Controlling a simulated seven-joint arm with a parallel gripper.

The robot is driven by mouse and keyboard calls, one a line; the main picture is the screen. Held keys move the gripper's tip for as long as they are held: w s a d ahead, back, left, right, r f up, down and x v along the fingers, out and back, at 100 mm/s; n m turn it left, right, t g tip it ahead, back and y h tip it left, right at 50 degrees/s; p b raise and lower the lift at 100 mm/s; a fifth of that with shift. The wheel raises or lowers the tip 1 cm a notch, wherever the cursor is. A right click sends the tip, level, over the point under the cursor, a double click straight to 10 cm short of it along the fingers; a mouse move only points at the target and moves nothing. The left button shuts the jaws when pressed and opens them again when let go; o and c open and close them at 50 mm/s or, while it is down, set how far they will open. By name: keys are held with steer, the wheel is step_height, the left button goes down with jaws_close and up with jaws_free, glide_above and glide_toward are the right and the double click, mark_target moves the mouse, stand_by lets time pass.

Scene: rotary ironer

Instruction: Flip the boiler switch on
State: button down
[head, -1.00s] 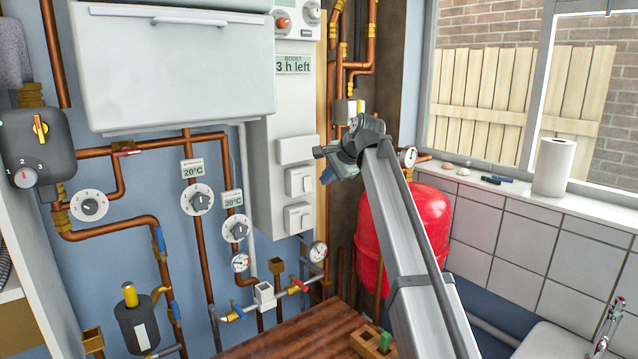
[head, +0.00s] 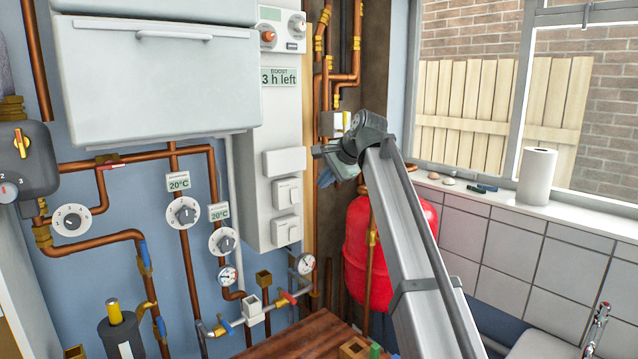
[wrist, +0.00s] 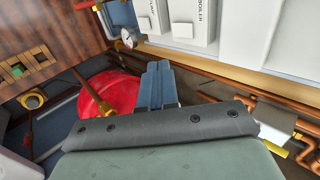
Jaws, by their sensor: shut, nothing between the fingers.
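The boiler switch is a white rocker switch (wrist: 184,28) with a label reading BOILER in the wrist view. It appears to be the upper of two switches (head: 286,193) on the white wall panel in the head view. I cannot tell which way its rocker is set. My gripper (wrist: 158,66) has blue fingers that are shut and empty. In the head view my gripper (head: 326,178) is right of the panel and apart from the switch, partly hidden behind my wrist.
A second similar switch (head: 286,231) sits below, and a blank white cover (head: 284,161) above. A red vessel (head: 362,255) stands behind my arm. Copper pipes (head: 324,90) run beside the panel. A wooden worktop (head: 295,338) lies below.

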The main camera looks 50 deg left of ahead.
steer(key=shift+f, duration=0.3)
glide_toward(296, 202)
steer(key=d+f+x, duration=0.1)
steer(key=x, duration=0.5)
steer(key=shift+a+r, duration=0.1)
steer(key=shift+a, duration=0.35)
steer(key=shift+a, duration=0.25)
stand_by(0.4)
